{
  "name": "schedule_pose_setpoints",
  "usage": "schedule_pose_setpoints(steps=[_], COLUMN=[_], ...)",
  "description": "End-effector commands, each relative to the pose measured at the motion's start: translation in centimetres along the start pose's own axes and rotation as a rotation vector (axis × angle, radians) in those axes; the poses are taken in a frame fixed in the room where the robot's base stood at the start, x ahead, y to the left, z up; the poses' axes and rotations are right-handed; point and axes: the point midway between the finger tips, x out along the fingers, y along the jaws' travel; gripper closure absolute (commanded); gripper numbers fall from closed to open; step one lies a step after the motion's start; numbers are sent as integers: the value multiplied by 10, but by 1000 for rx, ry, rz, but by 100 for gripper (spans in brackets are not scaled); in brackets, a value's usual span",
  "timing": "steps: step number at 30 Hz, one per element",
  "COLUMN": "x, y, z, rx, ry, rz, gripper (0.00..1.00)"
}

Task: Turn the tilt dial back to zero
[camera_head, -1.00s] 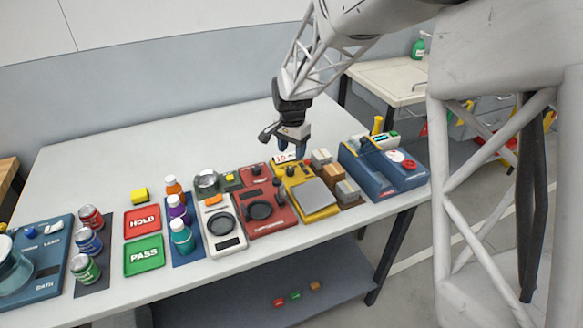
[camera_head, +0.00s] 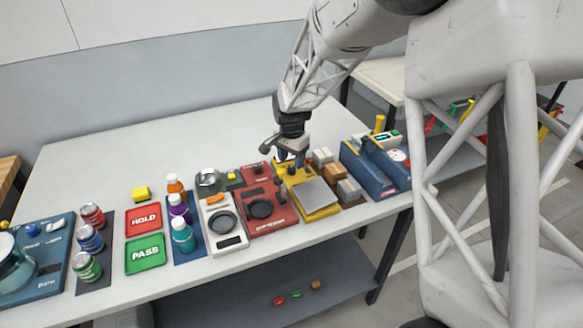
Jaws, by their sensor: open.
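A yellow device (camera_head: 318,209) with a grey square plate (camera_head: 315,194) stands on the table. Small dark knobs sit on its rear part, close under my gripper; I take one of them to be the tilt dial, but its marking is too small to read. My gripper (camera_head: 292,161) is open and points down over the rear of the yellow device. It hides part of the rear panel there. I cannot tell whether its fingers touch a knob or are around one.
A red device (camera_head: 275,223) with dark knobs stands close at the left, and grey and brown blocks (camera_head: 334,173) close at the right. A blue unit (camera_head: 376,183) is farther right. A white scale (camera_head: 225,239) and bottles stand left. The table's back is clear.

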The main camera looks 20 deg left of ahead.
Motion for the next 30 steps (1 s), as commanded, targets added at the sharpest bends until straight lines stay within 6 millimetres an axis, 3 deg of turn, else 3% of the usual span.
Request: schedule_pose_setpoints(steps=[9,21,23,30], x=[32,38,38,38], y=[0,0,0,0], z=[0,0,0,0], rx=[0,0,0,0], ry=[-1,0,-1,-1], rz=[2,1,1,1], gripper=[45,45,51,88])
